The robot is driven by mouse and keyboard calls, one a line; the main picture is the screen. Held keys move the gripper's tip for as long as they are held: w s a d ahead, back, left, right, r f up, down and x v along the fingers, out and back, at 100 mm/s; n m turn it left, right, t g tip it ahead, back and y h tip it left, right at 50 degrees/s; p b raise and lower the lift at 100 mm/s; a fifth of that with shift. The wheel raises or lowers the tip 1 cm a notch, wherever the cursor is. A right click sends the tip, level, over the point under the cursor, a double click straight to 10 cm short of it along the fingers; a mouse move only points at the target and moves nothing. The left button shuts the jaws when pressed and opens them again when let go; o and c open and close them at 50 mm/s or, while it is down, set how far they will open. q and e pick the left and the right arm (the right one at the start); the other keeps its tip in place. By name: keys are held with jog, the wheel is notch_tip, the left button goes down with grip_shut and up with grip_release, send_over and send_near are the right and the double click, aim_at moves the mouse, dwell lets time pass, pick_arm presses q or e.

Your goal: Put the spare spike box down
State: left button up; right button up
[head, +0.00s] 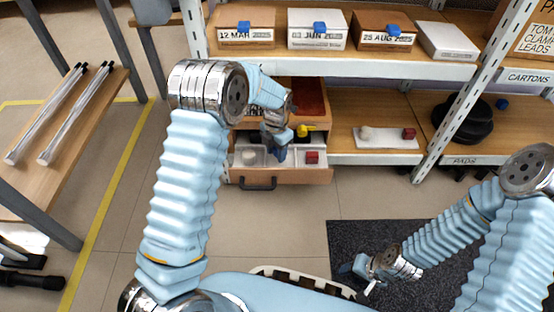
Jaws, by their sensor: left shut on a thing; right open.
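My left gripper (281,153) reaches down into an open drawer (285,177) under the shelf. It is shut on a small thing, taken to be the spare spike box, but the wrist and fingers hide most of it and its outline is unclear. A small red box (312,157) sits in the drawer just right of the fingers. A pale round thing (248,157) sits in the drawer to their left. My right gripper (361,273) is open, low over the dark mat, far from the drawer.
A yellow thing (302,130) is behind the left fingers, near a second, higher drawer (316,118). A white tray (385,143) with a red box (409,133) is on the lower shelf. Labelled boxes fill the upper shelf (345,69). A dark mat (345,236) covers the floor.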

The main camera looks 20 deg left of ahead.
aim_at(277, 163)
pick_arm(q)
jog(key=shift+w+f, duration=0.4)
jog(key=shift+f, duration=0.1)
jog(key=shift+w+f+b, duration=0.1)
jog(key=shift+f+b, duration=0.3)
jog(key=shift+f, duration=1.1)
jog(key=shift+f, duration=0.1)
jog(key=shift+f, duration=0.15)
jog(key=o, duration=0.8)
jog(key=shift+o, duration=0.2)
notch_tip(277, 163, up, 12)
jog(key=p, duration=0.2)
jog(key=shift+r+p, duration=0.25)
jog(key=shift+p, duration=0.1)
